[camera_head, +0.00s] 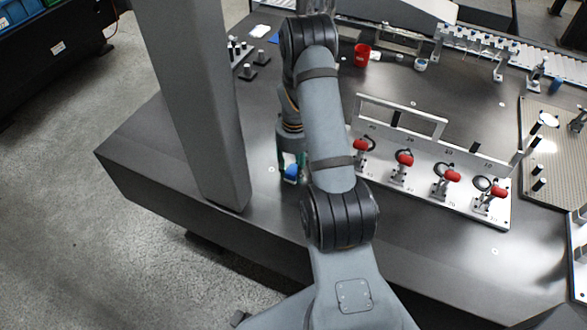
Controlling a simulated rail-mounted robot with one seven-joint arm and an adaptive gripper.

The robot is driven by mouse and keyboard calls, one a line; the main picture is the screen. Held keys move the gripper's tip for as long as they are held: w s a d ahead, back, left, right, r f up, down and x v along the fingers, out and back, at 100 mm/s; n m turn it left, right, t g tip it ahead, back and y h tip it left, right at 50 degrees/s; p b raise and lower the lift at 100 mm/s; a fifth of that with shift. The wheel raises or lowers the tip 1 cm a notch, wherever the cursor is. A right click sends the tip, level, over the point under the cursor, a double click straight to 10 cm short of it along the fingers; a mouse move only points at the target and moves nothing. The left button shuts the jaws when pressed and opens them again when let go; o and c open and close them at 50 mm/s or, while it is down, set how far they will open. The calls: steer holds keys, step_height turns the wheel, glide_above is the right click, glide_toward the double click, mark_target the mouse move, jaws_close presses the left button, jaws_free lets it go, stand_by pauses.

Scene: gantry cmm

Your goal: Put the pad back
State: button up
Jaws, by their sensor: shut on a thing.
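My gripper (291,163) is low over the dark table, left of the fixture plate and partly hidden behind my own arm. It is shut on a small blue thing (291,173), which shows at its tips close to the table top. I take this to be the pad, but it is too small and too covered to make out its shape. I cannot tell whether it touches the table.
A fixture plate (425,190) with several red-handled clamps (404,160) stands right of my gripper. A red cup (362,55), a white piece (260,31) and black posts (248,71) are further back. The table (150,150) is clear at the left.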

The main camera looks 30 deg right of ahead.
mark_target(294, 168)
steer(key=shift+f, duration=0.1)
steer(key=shift+f, duration=0.15)
steer(key=o, duration=1.2)
step_height(294, 168, up, 12)
steer(key=shift+r, duration=0.25)
steer(key=shift+d, duration=0.1)
